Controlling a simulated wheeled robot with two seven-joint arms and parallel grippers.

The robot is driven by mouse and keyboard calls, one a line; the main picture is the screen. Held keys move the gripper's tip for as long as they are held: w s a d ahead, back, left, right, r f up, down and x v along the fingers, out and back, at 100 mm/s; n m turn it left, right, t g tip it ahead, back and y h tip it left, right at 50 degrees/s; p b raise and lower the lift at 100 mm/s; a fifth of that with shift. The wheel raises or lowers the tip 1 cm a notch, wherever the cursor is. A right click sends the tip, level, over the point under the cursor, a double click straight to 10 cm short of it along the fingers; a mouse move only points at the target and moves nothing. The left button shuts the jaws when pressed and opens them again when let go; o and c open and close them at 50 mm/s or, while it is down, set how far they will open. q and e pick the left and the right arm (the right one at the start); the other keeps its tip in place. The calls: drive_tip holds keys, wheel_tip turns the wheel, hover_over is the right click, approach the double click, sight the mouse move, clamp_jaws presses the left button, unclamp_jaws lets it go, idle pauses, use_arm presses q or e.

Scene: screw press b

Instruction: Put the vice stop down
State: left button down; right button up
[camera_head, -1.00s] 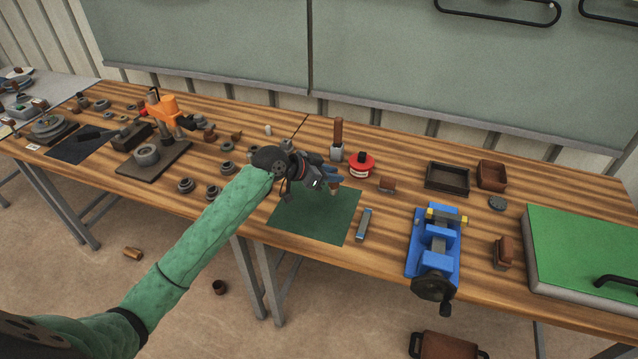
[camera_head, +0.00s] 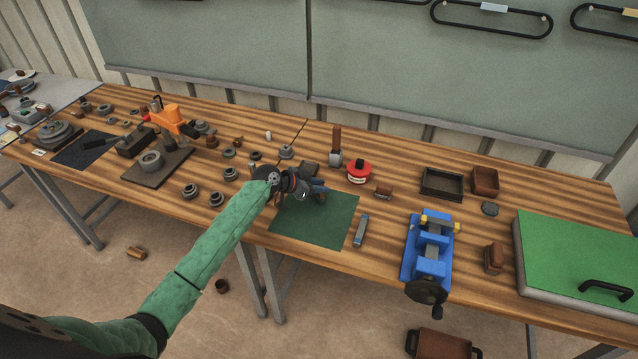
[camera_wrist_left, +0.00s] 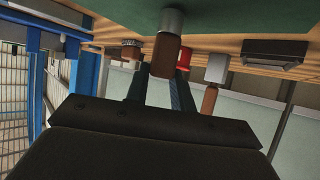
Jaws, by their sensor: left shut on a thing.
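My left gripper (camera_head: 318,188) is over the back part of the green mat (camera_head: 312,222) on the bench. In the left wrist view its two fingers (camera_wrist_left: 160,90) are shut on a small piece, which I take to be the vice stop (camera_wrist_left: 166,52). It has a brown body and a grey round end. The grey end points to the green mat (camera_wrist_left: 90,18) and looks close to it or touching; I cannot tell which. In the head view the gripper mostly hides the piece. My right gripper is not in view.
A blue vice (camera_head: 430,255) stands right of the mat, with a slim grey bar (camera_head: 361,230) between them. A red round tin (camera_head: 359,173) and a brown-handled tool (camera_head: 336,150) stand behind. The mat's front is clear. A green-topped case (camera_head: 570,255) is at far right.

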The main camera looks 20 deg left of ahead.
use_arm(q)
drive_tip(key=shift+f, duration=0.25)
drive_tip(key=c, duration=1.2)
unclamp_jaws()
